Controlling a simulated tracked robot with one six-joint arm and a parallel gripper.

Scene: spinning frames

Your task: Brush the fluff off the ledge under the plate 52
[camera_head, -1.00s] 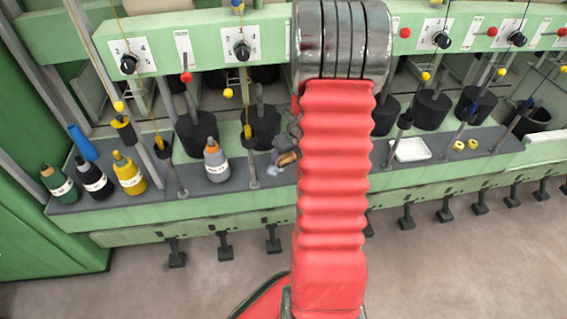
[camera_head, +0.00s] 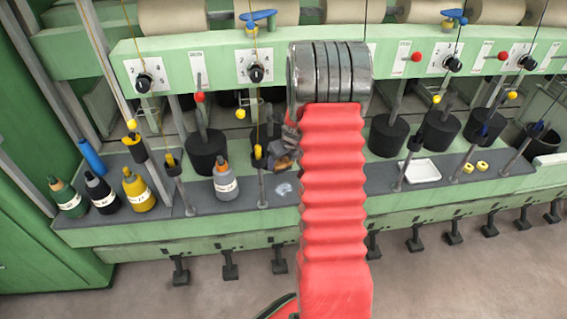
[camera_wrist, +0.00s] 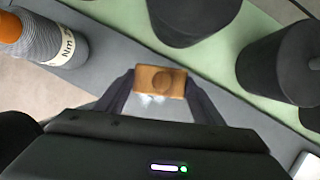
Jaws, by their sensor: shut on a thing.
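My gripper (camera_wrist: 158,88) is shut on a brush with a brown wooden block (camera_wrist: 160,80), seen between its two dark fingers in the wrist view. In the head view the brush (camera_head: 284,161) shows small beside my red arm sleeve, which hides part of the gripper. A pale tuft of fluff (camera_head: 284,188) lies on the grey ledge (camera_head: 330,196) just below the brush in the picture. Whitish stuff (camera_wrist: 150,100) shows beside the block in the wrist view; I cannot tell whether it is bristles or fluff. The number plates (camera_head: 255,66) are too small to read as 52.
A grey yarn bobbin (camera_head: 224,186) stands on the ledge left of the fluff, with several coloured bobbins further left. Dark cylinders (camera_head: 207,152) and thin rods stand behind.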

